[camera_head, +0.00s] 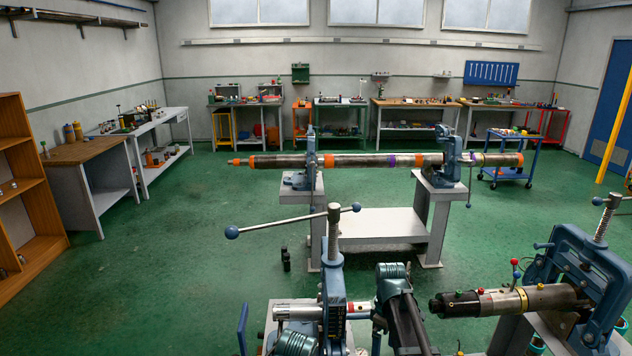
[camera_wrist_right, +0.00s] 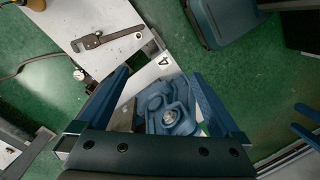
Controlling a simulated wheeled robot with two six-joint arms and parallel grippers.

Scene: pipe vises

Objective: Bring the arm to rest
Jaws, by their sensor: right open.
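My right gripper (camera_wrist_right: 160,75) shows in the right wrist view with its two blue fingers spread wide and nothing between the tips. In the head view, ribbed teal and dark parts stand at the bottom middle, but no gripper can be made out clearly. My left gripper is not clearly seen.
A near blue vise (camera_head: 333,285) with a long handle and a right vise (camera_head: 590,262) holding a black-ended pipe (camera_head: 500,301) crowd the front. A long pipe (camera_head: 350,161) spans two vises behind. A wrench (camera_wrist_right: 106,40) lies on the surface. Green floor (camera_head: 150,240) is clear at left.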

